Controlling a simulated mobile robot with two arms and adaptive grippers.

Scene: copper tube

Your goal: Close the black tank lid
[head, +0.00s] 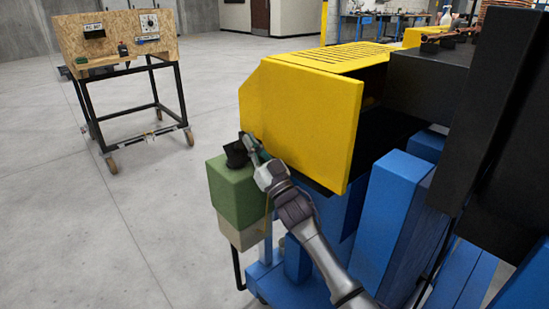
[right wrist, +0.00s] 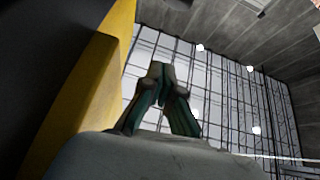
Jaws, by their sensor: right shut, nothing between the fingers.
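The small black lid (head: 236,154) shows in the head view at the top of the green tank (head: 237,194), beside the yellow machine housing. It looks raised and tilted, and my gripper partly hides it. My right gripper (head: 249,142) is right beside the lid, on its right side. Whether it touches the lid I cannot tell. In the right wrist view the fingertips (right wrist: 161,72) are together with nothing between them, pointing up toward the ceiling. My left gripper is not in view.
The yellow housing (head: 300,118) stands close to my right gripper; a yellow wall (right wrist: 92,95) fills the left of the wrist view. Blue machine parts (head: 392,220) lie to the right of my arm. A wooden box on a wheeled stand (head: 117,40) is at the back left. Floor left of the tank is clear.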

